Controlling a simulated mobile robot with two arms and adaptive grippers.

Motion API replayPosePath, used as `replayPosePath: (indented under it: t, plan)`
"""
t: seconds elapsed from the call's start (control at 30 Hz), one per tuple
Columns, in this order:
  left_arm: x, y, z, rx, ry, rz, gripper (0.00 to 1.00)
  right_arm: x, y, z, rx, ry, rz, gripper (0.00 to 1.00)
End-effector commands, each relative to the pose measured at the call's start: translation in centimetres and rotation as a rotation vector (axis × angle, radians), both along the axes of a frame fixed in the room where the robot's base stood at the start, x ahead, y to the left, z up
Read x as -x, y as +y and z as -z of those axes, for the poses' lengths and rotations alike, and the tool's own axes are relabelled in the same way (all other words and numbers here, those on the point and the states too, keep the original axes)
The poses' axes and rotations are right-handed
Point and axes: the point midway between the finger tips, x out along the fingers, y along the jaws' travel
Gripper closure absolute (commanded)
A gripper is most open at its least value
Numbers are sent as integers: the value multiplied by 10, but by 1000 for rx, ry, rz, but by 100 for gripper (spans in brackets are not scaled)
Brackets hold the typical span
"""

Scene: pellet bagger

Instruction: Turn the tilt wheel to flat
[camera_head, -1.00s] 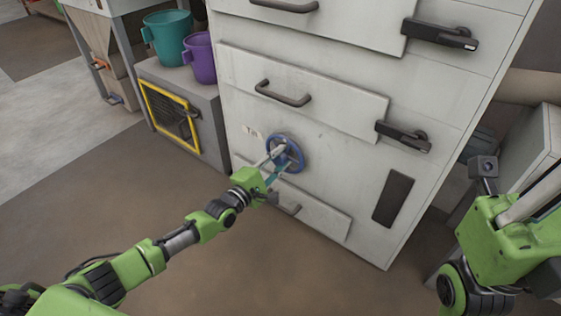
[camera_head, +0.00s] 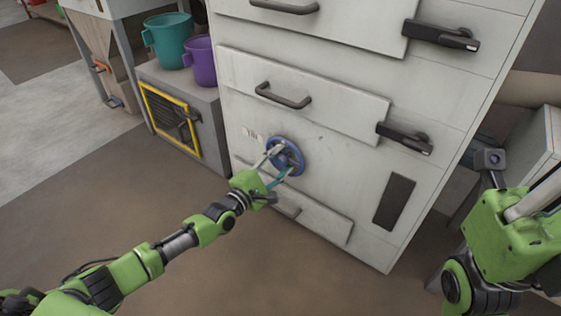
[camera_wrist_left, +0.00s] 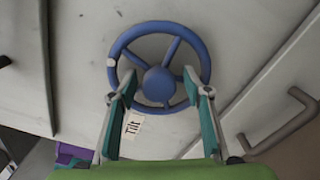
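The blue tilt wheel (camera_head: 286,157) is mounted on the white cabinet front, low and left of centre. In the left wrist view the wheel (camera_wrist_left: 158,31) shows its hub, spokes and a small pale mark on the rim at upper left. A tag reading "Tilt" (camera_wrist_left: 132,127) is beside it. My left gripper (camera_head: 276,165) is at the wheel. Its two teal-padded fingers (camera_wrist_left: 158,100) are spread apart on either side of the hub, overlapping the lower rim; contact cannot be told. My right arm (camera_head: 510,235) is at the right edge; its gripper fingers are not visible.
The white cabinet (camera_head: 330,60) has bar handles and black latches (camera_head: 404,138) above the wheel. Teal (camera_head: 168,40) and purple (camera_head: 201,62) buckets stand on a grey box at left. The floor in front is clear.

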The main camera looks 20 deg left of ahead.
Motion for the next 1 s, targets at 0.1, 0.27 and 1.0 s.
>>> replayPosePath:
  t: [0.1,0.27,1.0]
  plan:
    - [0,0,-1,0,-2,0,55,-1,0,1,0,4,0,100]
    - [3,1,0,-1,-2,0,55,-3,1,4,4,14,1,100]
    - [109,40,-1,-1,-1,0,55,-1,0,2,3,6,0,100]
